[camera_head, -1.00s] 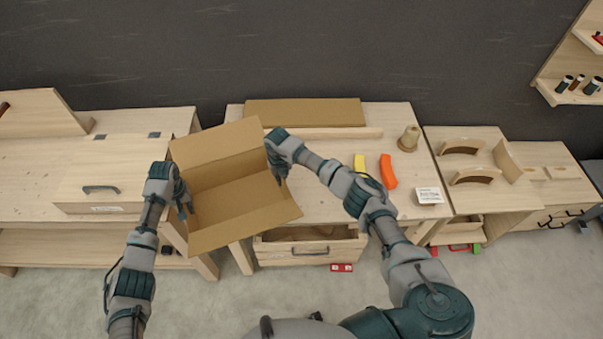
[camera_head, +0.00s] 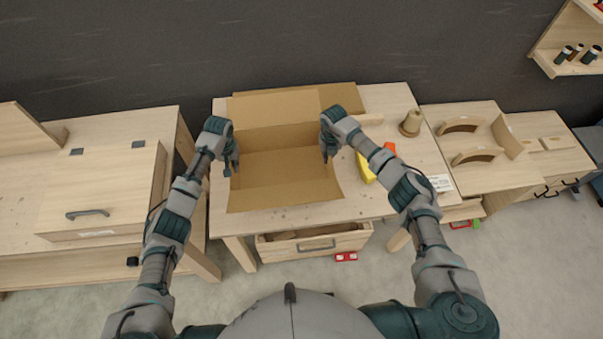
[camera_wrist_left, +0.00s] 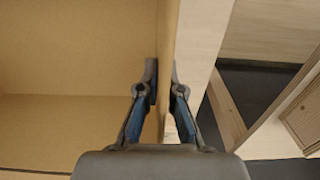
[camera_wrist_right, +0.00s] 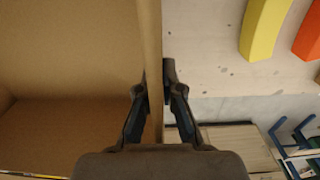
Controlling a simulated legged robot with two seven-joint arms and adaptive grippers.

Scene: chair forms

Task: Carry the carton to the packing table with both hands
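The open brown carton (camera_head: 280,165) is over the middle wooden table (camera_head: 290,216) in the head view, level and with its inside empty. I cannot tell whether its bottom touches the tabletop. My left gripper (camera_head: 231,165) is at the carton's left wall; the left wrist view shows its fingers (camera_wrist_left: 162,85) on both sides of that wall. My right gripper (camera_head: 328,152) is at the right wall; the right wrist view shows its fingers (camera_wrist_right: 155,80) closed on both sides of it.
A flat cardboard piece (camera_head: 350,97) lies at the table's back. A yellow block (camera_head: 365,168), an orange block (camera_head: 389,147), a cone-shaped spool (camera_head: 411,123) and a label card (camera_head: 440,183) are right of the carton. A drawer (camera_head: 315,239) under the table stands open.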

